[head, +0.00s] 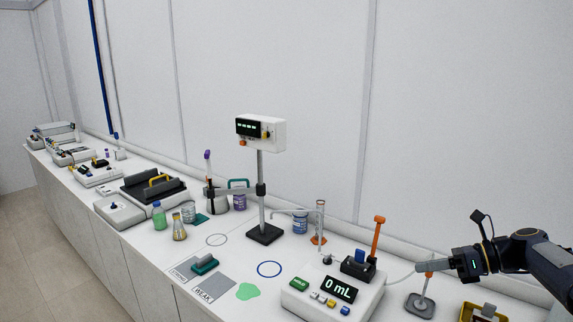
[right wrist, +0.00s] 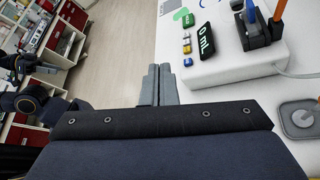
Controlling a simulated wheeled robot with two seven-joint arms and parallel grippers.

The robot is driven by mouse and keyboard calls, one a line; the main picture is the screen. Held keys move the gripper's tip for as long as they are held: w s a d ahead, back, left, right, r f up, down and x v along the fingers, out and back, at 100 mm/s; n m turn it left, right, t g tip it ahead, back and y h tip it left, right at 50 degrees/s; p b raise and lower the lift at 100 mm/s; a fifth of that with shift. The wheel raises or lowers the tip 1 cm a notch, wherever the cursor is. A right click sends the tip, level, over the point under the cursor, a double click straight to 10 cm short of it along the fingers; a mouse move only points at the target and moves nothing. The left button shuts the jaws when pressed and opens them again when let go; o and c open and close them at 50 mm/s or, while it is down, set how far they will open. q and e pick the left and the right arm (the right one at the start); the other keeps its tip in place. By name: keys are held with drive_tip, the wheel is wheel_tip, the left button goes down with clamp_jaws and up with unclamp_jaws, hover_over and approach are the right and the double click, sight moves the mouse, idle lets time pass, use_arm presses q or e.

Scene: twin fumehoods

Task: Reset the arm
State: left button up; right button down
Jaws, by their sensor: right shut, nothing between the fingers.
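My right arm comes in from the right in the head view. Its gripper (head: 432,268) points left, above the right end of the bench and beside the white pump unit (head: 318,295) with the "0 mL" display. In the right wrist view the two grey fingers (right wrist: 159,85) lie together, shut and empty, with the floor beyond them. The pump unit (right wrist: 235,62) is to their right in that view, apart from them. My left gripper does not show in the head view.
A grey stand (head: 420,303) and a yellow tray (head: 482,314) are below my right arm. A stand with a display box (head: 262,133), a green spill (head: 247,291) and bottles occupy the bench (head: 150,240). Open floor (head: 30,225) lies at left.

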drive_tip(key=s+a+r+n+h+b, duration=0.1)
drive_tip(key=s+a+n+h, duration=0.1)
drive_tip(key=s+a+n, duration=0.35)
drive_tip(key=s+a+n+h, duration=0.3)
drive_tip(key=s+n, duration=0.4)
drive_tip(key=s, duration=0.4)
drive_tip(key=s+a+f+n+h, duration=0.1)
drive_tip(key=s+f+n, duration=0.4)
drive_tip(key=s+n, duration=0.1)
drive_tip(key=s+a+f+n+t+h, duration=0.1)
drive_tip(key=s+f+n+h, duration=0.1)
drive_tip(key=s+f+n, duration=0.2)
drive_tip(key=s+n, duration=0.3)
drive_tip(key=s, duration=0.1)
drive_tip(key=shift+s+a+f+h+b, duration=0.3)
drive_tip(key=shift+a+f+b, duration=0.05)
drive_tip(key=shift+b, duration=0.05)
